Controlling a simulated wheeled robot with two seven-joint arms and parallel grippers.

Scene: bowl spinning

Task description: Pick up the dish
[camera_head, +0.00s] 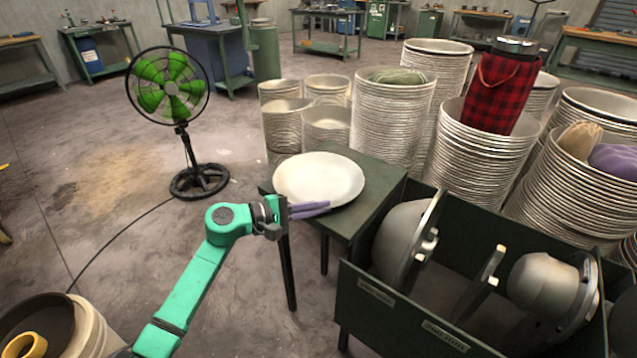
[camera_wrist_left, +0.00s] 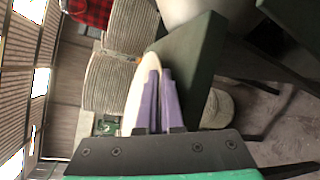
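The dish (camera_head: 319,179) is a wide, shallow white bowl lying on a small dark green table at the centre of the head view. In the left wrist view, a pale strip of the dish (camera_wrist_left: 136,95) shows beside and beyond the fingers. My left gripper (camera_head: 326,208), with purple fingers, is at the dish's near rim. In the left wrist view, the fingers of my left gripper (camera_wrist_left: 162,75) lie close together with a narrow dark gap. I cannot tell whether the rim is between them. My right gripper is not in view.
The green table (camera_head: 385,190) stands beside an open dark green crate (camera_head: 400,310) with grey metal parts. Tall ribbed metal containers (camera_head: 390,120) crowd behind and right. A green-bladed fan (camera_head: 170,85) stands left, its cable on open floor.

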